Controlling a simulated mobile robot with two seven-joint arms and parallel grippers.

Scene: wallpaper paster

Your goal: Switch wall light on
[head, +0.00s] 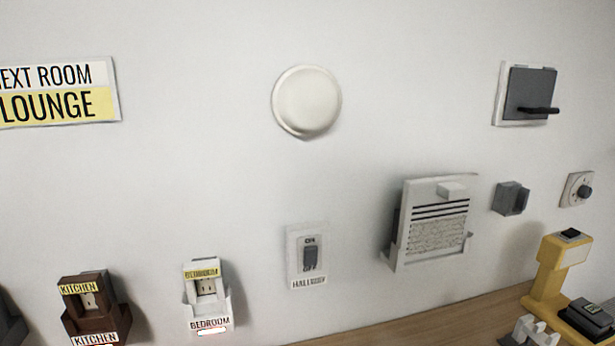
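A wall switch (310,256) with a grey toggle on a white plate is mounted on the wall, low and near the middle of the head view. The plate reads ON above the toggle and OFF below it, with a partly legible label that seems to read HALL LIGHT. The toggle's exact position is too small to tell. A round, off-white wall light (307,102) is mounted above the switch, and no clear glow shows on it. Neither of my grippers is in view.
Kitchen (90,300) and bedroom (208,290) holders are at lower left. A vented white panel (433,224), a grey bracket (510,198), a dial (577,190) and a grey box with a lever (530,94) are at right. A yellow device (552,270) stands on the wooden surface (420,325).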

